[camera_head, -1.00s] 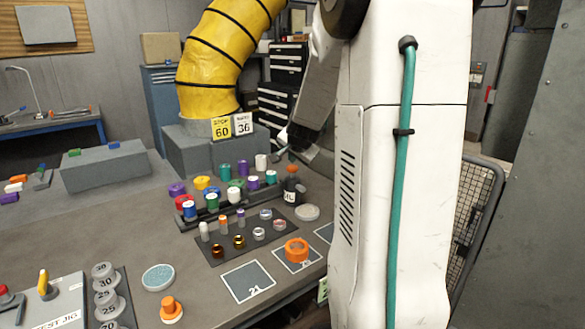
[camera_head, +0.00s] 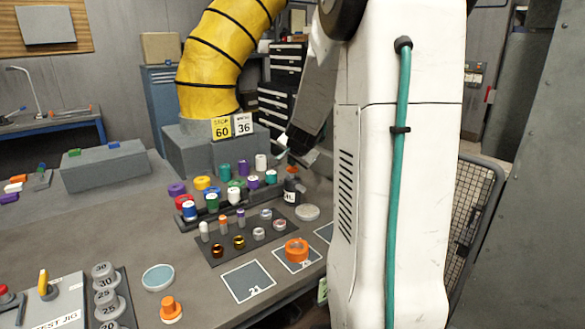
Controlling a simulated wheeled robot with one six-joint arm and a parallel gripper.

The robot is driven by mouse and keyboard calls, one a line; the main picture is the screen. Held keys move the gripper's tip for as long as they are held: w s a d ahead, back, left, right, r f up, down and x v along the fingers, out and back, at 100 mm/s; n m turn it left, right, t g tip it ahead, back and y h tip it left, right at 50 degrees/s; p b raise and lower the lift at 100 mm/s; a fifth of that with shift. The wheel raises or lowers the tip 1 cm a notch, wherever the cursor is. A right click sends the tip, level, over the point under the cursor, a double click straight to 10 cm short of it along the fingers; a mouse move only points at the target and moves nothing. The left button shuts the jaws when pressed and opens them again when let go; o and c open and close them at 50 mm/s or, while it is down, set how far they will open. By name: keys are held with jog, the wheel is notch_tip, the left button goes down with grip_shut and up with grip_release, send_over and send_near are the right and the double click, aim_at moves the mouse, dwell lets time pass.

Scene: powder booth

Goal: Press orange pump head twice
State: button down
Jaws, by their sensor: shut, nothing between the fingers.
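A small dark bottle (camera_head: 291,187) with a pale label stands at the right end of the rows of coloured pots. Its orange pump head (camera_head: 292,170) shows at the top, small and hard to make out. My gripper (camera_head: 287,150) is above and close to the pump head, shut and empty. Its fingertips are small and partly dark against the background, so I cannot tell whether they touch the head.
Coloured pots (camera_head: 224,172) crowd just left of the bottle. A dark tray (camera_head: 213,259) of small rings, a clear dish (camera_head: 307,212) and an orange ring (camera_head: 296,250) lie in front. An orange knob (camera_head: 170,307) stands front left.

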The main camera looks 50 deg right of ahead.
aim_at(293, 169)
jog(key=shift+f, duration=0.75)
dwell(0.4)
jog(key=shift+r, duration=1.45)
jog(key=shift+r, duration=2.5)
dwell(0.3)
notch_tip(293, 169, up, 4)
jog(key=shift+f, duration=0.1)
